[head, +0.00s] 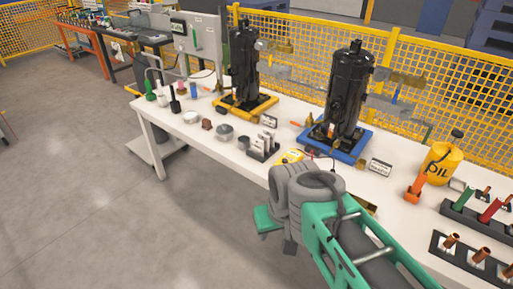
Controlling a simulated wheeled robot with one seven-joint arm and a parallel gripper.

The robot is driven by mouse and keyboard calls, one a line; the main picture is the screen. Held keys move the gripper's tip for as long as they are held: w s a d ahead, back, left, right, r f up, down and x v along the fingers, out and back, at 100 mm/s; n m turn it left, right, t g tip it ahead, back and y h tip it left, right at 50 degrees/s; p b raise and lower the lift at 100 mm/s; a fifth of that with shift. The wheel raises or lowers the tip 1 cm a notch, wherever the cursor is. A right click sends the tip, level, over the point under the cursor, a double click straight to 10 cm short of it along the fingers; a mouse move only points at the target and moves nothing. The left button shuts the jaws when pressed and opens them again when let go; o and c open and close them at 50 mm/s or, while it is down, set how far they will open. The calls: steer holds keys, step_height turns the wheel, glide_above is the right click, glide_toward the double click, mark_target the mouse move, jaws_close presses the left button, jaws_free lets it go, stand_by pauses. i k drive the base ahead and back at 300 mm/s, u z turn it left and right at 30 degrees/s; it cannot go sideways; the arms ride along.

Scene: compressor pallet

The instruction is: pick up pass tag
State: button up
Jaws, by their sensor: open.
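I cannot pick out the pass tag for certain. A small white card with dark print (380,168) stands by the front right of the blue pallet (345,150), and a similar card (269,121) stands by the yellow pallet (247,104). The print is too small to read. My gripper (277,232) hangs over the front edge of the white table, at the end of my green and grey arm. It is open, and I see nothing held in it. My arm hides part of the table's front edge and whatever lies behind it.
Black compressors (344,95) stand on both pallets. A yellow oil can (441,163), an orange tool (417,187) and copper-fitting racks (470,256) fill the right end of the white table (215,150). A grey slotted block (263,146) stands near the front. The floor at left is clear.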

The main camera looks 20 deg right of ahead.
mark_target(258, 144)
steer(key=u, duration=0.55)
steer(key=k, duration=0.65)
steer(key=i, duration=0.55)
steer(key=z, duration=0.55)
steer(key=i, duration=0.85)
steer(key=u, duration=0.9)
steer(key=i, duration=0.5)
steer(key=u, duration=0.65)
